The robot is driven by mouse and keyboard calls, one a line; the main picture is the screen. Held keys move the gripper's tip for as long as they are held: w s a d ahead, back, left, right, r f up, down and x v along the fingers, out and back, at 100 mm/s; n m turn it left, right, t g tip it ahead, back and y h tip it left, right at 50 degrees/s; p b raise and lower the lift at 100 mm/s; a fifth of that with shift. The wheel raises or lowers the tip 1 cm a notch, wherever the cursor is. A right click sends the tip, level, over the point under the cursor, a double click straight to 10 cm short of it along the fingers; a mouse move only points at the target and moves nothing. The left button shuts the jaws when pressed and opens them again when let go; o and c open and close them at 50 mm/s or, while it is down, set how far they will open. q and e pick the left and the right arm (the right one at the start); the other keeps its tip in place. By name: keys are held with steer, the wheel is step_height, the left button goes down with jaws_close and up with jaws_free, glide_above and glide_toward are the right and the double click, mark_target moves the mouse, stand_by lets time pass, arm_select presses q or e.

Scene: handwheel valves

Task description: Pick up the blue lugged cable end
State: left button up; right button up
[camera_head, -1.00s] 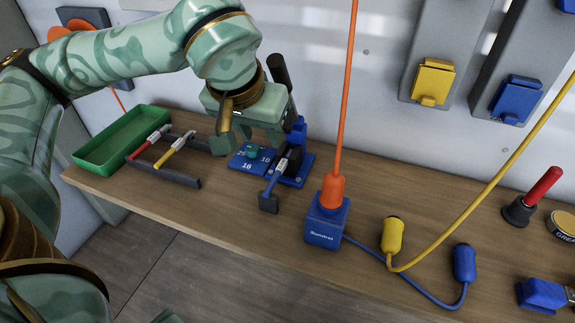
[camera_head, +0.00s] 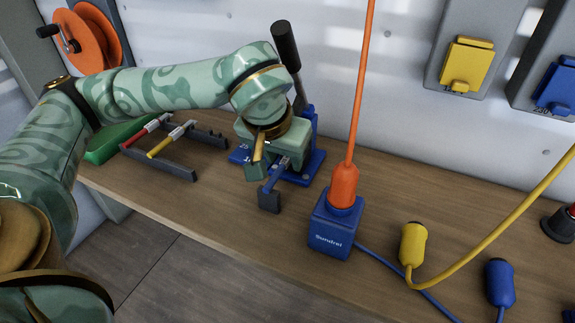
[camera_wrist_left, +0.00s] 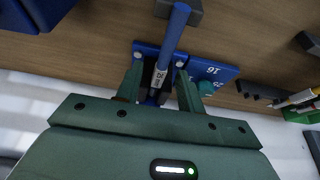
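The blue lugged cable end (camera_head: 272,181) is a short blue piece with a pale marked sleeve. It slants from a small dark grey rest (camera_head: 269,203) up into the blue press tool (camera_head: 305,165). In the left wrist view, the cable end (camera_wrist_left: 174,36) runs down between my left gripper's fingers (camera_wrist_left: 159,82). The fingers are open, one on each side of the sleeve, with a visible gap. Its far tip is hard to make out at the tool. In the head view my left gripper (camera_head: 268,165) is low over the tool and partly hides it. My right gripper is not in view.
A dark rack (camera_head: 160,168) with red and yellow cable ends and a green tray (camera_head: 98,152) stand left. The tool's black lever (camera_head: 286,48) rises behind my wrist. A blue box (camera_head: 331,236) with an orange cable stands right. Yellow (camera_head: 412,246) and blue (camera_head: 499,281) plugs lie further right.

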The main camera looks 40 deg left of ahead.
mark_target(282, 164)
arm_select(q)
steer(key=shift+r, duration=0.15)
jaws_close()
steer(key=shift+r, duration=0.1)
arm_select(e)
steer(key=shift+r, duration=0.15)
